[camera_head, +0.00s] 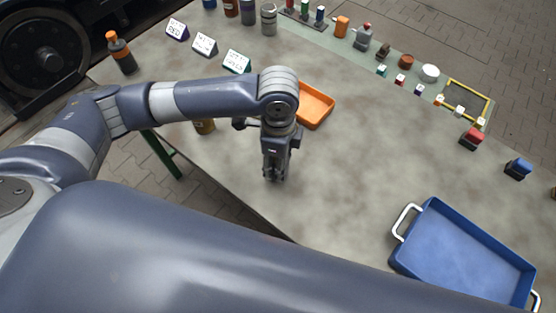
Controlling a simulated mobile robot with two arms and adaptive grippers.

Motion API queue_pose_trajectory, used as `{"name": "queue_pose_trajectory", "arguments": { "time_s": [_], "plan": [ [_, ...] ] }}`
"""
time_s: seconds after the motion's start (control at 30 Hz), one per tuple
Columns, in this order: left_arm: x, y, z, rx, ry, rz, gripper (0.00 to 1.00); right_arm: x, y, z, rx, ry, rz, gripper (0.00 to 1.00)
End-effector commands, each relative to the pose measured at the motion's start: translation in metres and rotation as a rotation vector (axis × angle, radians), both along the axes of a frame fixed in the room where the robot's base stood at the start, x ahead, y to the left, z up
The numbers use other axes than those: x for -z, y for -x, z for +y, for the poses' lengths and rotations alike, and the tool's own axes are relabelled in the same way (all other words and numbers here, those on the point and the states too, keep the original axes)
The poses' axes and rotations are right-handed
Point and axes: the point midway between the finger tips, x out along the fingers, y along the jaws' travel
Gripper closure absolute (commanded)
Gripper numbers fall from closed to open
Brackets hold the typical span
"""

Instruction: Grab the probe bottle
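No label marks the probe bottle, so I cannot tell which container it is. A dark bottle with an orange cap (121,53) stands upright at the table's left end. A grey bottle with a reddish cap (363,37) and an orange container (341,26) stand along the back. A yellowish-brown container (204,126) is partly hidden behind my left arm. My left gripper (274,178) points down over the near middle of the table, apart from these bottles. Its fingers look close together, but whether they are open or shut is unclear. My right gripper is out of view.
An orange tray (322,122) lies just behind my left gripper. A blue tray (468,255) with light handles is at the front right. White cards (205,44) stand at the back left; several small items and a yellow frame (485,93) line the back. The middle right is clear.

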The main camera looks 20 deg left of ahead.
Motion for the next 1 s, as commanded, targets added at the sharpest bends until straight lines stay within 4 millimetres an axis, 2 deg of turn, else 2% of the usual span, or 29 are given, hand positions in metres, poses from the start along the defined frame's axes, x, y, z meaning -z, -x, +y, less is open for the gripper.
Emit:
{"name": "queue_pose_trajectory", "arguments": {
  "time_s": [0.23,0.37,0.7,0.73,0.8,1.0],
  "plan": [
    [-0.031,-0.001,-0.001,0.001,0.004,-0.005,0.80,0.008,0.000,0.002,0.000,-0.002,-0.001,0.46],
    [-0.031,0.025,0.003,0.005,0.002,0.001,0.80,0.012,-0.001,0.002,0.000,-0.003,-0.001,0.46],
    [-0.039,0.109,0.017,0.005,0.003,0.000,0.80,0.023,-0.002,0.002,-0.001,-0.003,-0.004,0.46],
    [-0.046,0.119,0.019,0.004,0.000,0.003,0.80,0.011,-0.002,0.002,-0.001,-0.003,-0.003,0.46],
    [-0.050,0.138,0.022,0.004,0.001,0.006,0.80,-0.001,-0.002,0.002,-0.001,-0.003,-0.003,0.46],
    [-0.050,0.143,0.023,-0.006,0.000,0.005,0.80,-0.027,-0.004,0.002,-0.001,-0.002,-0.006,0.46]
  ]
}}
